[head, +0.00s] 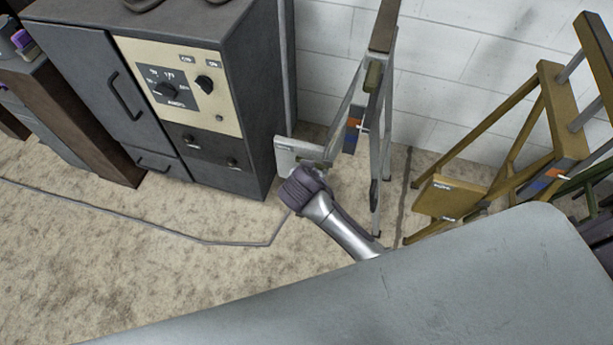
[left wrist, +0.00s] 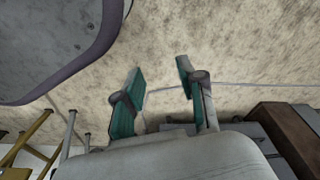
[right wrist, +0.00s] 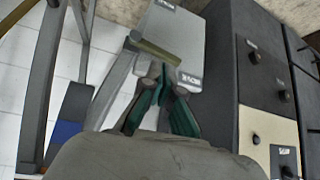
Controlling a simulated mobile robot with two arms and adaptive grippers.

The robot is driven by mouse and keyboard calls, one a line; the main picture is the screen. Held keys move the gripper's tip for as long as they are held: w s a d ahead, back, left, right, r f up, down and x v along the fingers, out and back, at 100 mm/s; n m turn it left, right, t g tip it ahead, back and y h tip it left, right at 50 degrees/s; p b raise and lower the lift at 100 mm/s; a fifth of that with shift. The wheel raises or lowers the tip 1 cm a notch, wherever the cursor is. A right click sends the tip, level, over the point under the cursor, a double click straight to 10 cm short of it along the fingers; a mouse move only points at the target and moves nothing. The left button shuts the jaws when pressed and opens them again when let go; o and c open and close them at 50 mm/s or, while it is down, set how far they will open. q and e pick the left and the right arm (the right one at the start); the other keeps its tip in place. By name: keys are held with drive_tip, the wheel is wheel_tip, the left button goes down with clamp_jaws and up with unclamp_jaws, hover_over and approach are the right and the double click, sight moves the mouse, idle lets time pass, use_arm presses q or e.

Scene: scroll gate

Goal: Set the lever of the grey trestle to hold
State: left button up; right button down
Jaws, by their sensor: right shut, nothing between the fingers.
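The grey trestle (head: 385,120) stands by the white wall. Its pale plate (head: 298,150) juts out low on its left side; the right wrist view shows this plate (right wrist: 182,38) with two small labels, too small to read surely. A short olive bar (right wrist: 152,49), seemingly the lever, crosses the plate's edge between the labels. My right gripper (right wrist: 162,75) is shut and empty, its tips just below the bar; I cannot tell whether they touch. In the head view my right wrist hides the fingertips. My left gripper (left wrist: 160,68) is open and empty above the floor.
A dark grey cabinet (head: 250,130) with a cream knob panel stands close left of the plate. A yellow trestle (head: 500,165) with its own plate stands to the right, a green one (head: 590,200) beyond it. The floor (head: 120,240) at front left is clear except for a thin cable.

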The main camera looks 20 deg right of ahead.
use_arm(q)
drive_tip(key=shift+w+d+r+b, duration=0.1)
drive_tip(key=shift+w+b, duration=0.55)
drive_tip(key=shift+w, duration=0.15)
use_arm(e)
drive_tip(key=r, duration=0.1)
drive_tip(key=w+r+m, duration=0.1)
drive_tip(key=r, duration=0.1)
drive_tip(key=r+m+t, duration=0.1)
drive_tip(key=r, duration=0.1)
drive_tip(key=shift+w+a+r+h, duration=0.1)
drive_tip(key=shift+w+h, duration=0.05)
drive_tip(key=shift+h, duration=0.25)
use_arm(q)
wheel_tip(320, 180, up, 13)
drive_tip(key=w+t+b, duration=0.1)
drive_tip(key=w+b, duration=0.2)
drive_tip(key=b, duration=0.1)
use_arm(e)
drive_tip(key=s+a+f+x, duration=0.1)
drive_tip(key=f+x, duration=0.1)
drive_tip(key=x, duration=1.1)
drive_tip(key=shift+s+a, duration=0.2)
drive_tip(key=shift+s, duration=0.1)
use_arm(q)
drive_tip(key=shift+d, duration=0.1)
use_arm(e)
drive_tip(key=shift+a, duration=0.1)
